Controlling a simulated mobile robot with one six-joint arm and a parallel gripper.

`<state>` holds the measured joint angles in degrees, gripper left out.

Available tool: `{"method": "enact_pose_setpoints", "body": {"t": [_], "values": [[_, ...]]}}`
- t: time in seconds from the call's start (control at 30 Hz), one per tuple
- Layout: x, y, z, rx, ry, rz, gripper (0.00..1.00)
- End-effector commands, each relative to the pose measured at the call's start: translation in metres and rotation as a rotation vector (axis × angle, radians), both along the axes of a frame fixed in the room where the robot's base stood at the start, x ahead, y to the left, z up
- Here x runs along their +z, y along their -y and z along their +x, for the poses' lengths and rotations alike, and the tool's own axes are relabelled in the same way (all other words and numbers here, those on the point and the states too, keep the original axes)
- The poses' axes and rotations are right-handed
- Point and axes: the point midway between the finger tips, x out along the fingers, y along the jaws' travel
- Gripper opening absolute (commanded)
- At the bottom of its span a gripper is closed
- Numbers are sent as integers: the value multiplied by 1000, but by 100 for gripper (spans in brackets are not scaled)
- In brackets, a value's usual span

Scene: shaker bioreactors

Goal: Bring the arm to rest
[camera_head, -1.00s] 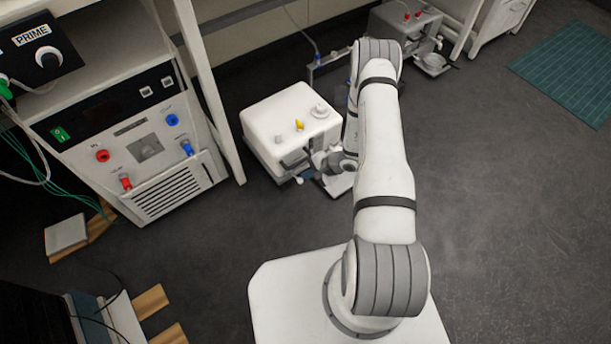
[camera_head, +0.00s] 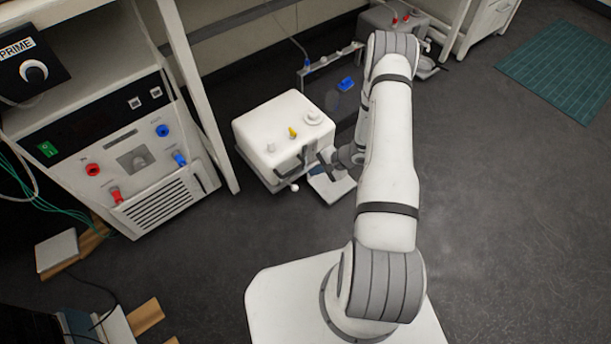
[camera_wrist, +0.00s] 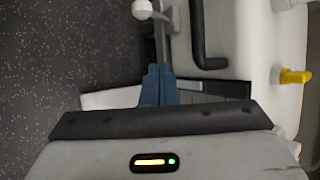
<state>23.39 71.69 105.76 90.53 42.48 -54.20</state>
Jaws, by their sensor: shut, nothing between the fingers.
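My arm rises from the white base in the head view and bends down at its far end. My gripper (camera_head: 317,171) is low, at the right side of a white box-shaped device with a yellow knob (camera_head: 283,135). In the wrist view my gripper's blue-grey fingers (camera_wrist: 158,84) are together with nothing between them. The device's white body (camera_wrist: 262,50), dark handle and yellow knob are beside them on the right. A flat pale plate with a dark strip (camera_wrist: 205,91) shows behind the fingers. I cannot tell whether the fingertips touch anything.
A cabinet unit with red and blue connectors (camera_head: 140,165) stands at left, with a shelf post (camera_head: 200,110) beside it. A low frame (camera_head: 330,62) and a blue item (camera_head: 347,84) are behind the arm. The dark floor (camera_head: 490,220) at right is clear, up to a green mat (camera_head: 562,70).

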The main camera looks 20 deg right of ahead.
Motion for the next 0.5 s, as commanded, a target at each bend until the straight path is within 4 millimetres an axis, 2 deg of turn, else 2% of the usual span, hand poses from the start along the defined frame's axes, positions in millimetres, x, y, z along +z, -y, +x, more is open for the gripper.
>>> {"method": "enact_pose_setpoints", "body": {"t": [0.03,0.2,0.5], "values": [[12,6,-1,-2,2,0,0],[27,17,-4,-2,1,-1,0],[31,21,-6,0,0,0,0]]}}
